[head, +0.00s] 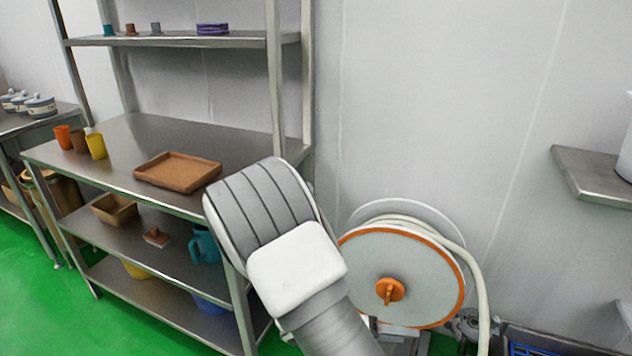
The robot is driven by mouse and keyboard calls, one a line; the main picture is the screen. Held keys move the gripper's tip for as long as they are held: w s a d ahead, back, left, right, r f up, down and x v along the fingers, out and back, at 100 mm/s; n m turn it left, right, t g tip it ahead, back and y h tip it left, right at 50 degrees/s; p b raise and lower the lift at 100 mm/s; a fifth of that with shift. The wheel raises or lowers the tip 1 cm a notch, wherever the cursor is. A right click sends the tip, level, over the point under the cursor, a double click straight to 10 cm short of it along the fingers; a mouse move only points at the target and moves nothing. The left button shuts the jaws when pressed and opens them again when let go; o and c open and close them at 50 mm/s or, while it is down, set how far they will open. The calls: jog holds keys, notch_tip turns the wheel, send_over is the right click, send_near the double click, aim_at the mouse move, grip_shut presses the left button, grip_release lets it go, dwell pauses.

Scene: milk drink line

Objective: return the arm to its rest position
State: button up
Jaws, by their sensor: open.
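My arm (272,225) rises from the bottom centre of the head view, with a grey ribbed link and a white cap. It stands in front of the right end of a steel shelf unit (245,148) and hides part of its front edge and lower levels. My gripper is not in this view. I cannot see whether it is near anything.
A brown tray (178,170) and several cups, one of them yellow (96,146), stand on the shelf's main level. A hose reel (425,275) with an orange rim is close right of my arm. A steel ledge (590,180) juts in at right. Green floor (60,310) is clear at left.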

jog(key=s+a+r+m+t+y, duration=0.1)
jog(key=s+r+m+y, duration=0.3)
jog(key=r+m, duration=0.6)
jog(key=s+a+r+m+t+y, duration=0.1)
jog(key=s+r+m+y, duration=0.5)
jog(key=m, duration=0.6)
jog(key=s+a+r+m+t+y, duration=0.1)
jog(key=s+r+m+y, duration=0.2)
jog(key=r+m, duration=0.75)
notch_tip(320, 180, up, 17)
jog(key=m+p, duration=0.1)
jog(key=p, duration=1.6)
jog(key=shift+s+r+t, duration=0.15)
jog(key=shift+s+t, duration=0.15)
jog(key=shift+s, duration=0.1)
